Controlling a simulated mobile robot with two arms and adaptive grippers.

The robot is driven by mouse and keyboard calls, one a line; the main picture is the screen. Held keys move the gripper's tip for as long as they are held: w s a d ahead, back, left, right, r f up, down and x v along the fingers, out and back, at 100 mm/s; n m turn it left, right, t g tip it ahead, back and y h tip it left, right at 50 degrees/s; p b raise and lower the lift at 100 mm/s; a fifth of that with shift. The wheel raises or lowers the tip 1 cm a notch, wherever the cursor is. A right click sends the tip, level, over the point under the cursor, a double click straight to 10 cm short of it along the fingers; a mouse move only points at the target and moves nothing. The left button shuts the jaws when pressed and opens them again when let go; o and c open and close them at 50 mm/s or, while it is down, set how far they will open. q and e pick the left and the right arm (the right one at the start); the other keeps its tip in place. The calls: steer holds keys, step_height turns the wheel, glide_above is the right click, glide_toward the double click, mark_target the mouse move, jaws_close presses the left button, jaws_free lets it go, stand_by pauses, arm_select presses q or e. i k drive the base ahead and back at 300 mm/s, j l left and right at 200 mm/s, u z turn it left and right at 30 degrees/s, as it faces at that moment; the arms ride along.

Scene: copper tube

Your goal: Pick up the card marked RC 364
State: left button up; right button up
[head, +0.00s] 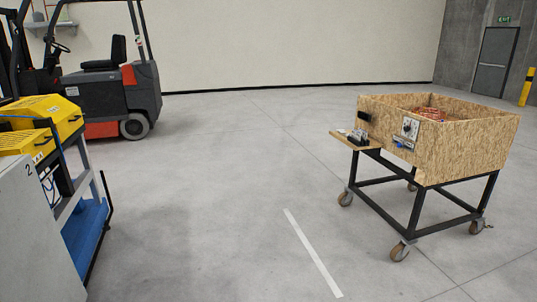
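No lettering reading RC 364 can be made out from here. A small white plate or card with a dark round mark (410,128) is on the front side of a wooden box cart (460,150) at the right. Below it is a small grey and blue item (403,143), too small to tell. A small wooden shelf (345,139) sticks out at the cart's left corner, with small dark and light items (358,136) on it. Neither of my grippers is in view.
The cart stands on black legs with castors. A red and grey forklift (110,95) is at the back left. A trolley with yellow cases (58,112) and a grey cabinet (35,230) are near left. The floor between is clear, with a white line (312,252).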

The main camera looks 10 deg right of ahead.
mark_target(357, 135)
steer(key=i+z, duration=0.25)
steer(key=i, duration=0.25)
steer(key=i+z, duration=0.2)
steer(key=i, duration=0.35)
steer(key=i+j+z, duration=0.1)
steer(key=i+z, duration=0.15)
steer(key=i, duration=0.25)
steer(key=i+j+z, duration=0.25)
steer(key=i, duration=0.25)
steer(key=i+j+z, duration=0.2)
steer(key=i, duration=0.3)
steer(key=j, duration=0.1)
